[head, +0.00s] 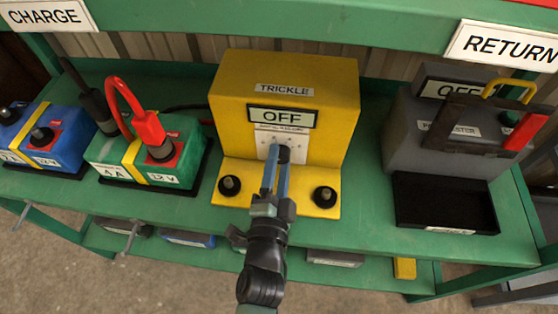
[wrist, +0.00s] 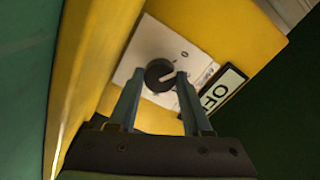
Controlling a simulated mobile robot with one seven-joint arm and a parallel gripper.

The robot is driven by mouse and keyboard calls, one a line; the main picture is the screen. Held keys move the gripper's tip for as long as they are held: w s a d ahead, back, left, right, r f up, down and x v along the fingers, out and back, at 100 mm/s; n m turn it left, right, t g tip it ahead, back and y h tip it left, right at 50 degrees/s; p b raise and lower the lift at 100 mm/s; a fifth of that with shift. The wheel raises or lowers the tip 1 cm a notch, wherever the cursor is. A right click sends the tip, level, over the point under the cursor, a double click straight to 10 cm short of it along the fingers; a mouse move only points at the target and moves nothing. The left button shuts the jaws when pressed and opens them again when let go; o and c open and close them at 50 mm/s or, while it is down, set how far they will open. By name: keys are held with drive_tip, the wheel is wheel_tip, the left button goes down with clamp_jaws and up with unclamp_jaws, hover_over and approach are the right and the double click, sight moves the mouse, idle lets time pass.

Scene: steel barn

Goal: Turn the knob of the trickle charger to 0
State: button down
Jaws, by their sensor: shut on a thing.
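The trickle charger (head: 230,110) is a yellow box labelled TRICKLE, in the middle of the green shelf. Its display (head: 283,115) reads OFF. In the wrist view the black round knob (wrist: 159,75) sits on a white dial plate (wrist: 150,45) with small marks, one of them like a 0. My gripper (head: 276,158) reaches the charger's front face and is shut on the knob, one finger on each side in the wrist view (wrist: 160,84). In the head view the fingers mostly hide the knob. Where the knob's pointer stands is hard to tell.
Two black terminals (head: 229,186) (head: 325,197) stand on the charger's yellow foot. On the left are a green battery (head: 135,165) with a red clamp and a blue battery (head: 50,140). On the right are a grey tester (head: 450,130) and an empty black tray (head: 445,203).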

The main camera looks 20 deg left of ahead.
drive_tip(key=shift+c, duration=1.7)
unclamp_jaws()
drive_tip(key=shift+s, duration=0.15)
drive_tip(key=v, duration=1.2)
drive_tip(key=shift+s, duration=0.4)
drive_tip(key=shift+d, duration=0.15)
